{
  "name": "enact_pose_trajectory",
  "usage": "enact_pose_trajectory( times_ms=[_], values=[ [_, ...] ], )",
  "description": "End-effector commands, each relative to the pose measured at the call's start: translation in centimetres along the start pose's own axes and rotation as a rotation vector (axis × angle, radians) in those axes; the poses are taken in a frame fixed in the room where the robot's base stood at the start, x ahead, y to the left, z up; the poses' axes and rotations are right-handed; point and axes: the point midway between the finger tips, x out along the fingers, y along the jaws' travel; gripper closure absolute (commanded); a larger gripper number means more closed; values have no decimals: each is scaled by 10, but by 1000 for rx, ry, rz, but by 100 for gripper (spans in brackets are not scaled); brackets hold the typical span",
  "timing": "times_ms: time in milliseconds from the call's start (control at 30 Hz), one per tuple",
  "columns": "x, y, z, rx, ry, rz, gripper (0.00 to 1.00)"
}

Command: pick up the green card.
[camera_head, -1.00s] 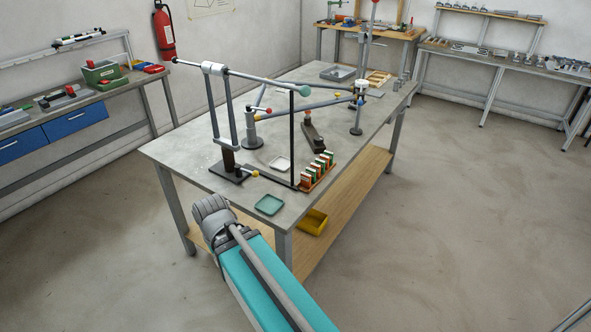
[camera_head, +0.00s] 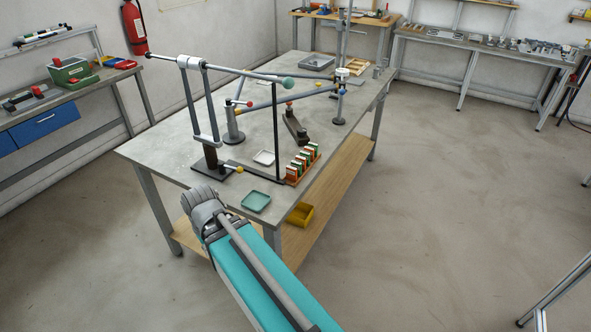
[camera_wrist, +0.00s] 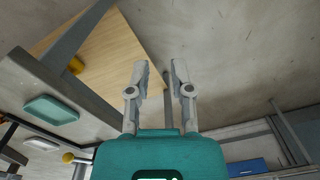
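Several upright cards stand in a row in an orange-brown rack (camera_head: 292,182) at the table's near right edge. They show green, white and red-orange parts. Some have green faces (camera_head: 304,163), but they are too small for me to single out one green card. In the wrist view my gripper (camera_wrist: 160,70) is open, its two fingers apart with nothing between them. The fingers are hidden in the head view, where my arm reaches toward the table's near corner, short of the rack.
A teal tray (camera_head: 256,201) lies at the table's near corner, and also shows in the wrist view (camera_wrist: 50,109). A white tray (camera_head: 264,157) lies behind it. A jointed rod frame (camera_head: 216,70) rises over the table (camera_head: 160,152). A yellow bin (camera_head: 300,215) sits on the lower shelf.

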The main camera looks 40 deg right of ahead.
Motion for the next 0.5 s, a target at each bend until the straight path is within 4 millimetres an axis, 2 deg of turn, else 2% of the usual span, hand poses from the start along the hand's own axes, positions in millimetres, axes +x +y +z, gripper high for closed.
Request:
enact_pose_trajectory(
  times_ms=[267, 500],
  values=[
    [10, 28, -23, -38, 37, -104, 71],
    [16, 72, -50, -102, 129, -236, 71]
  ],
)
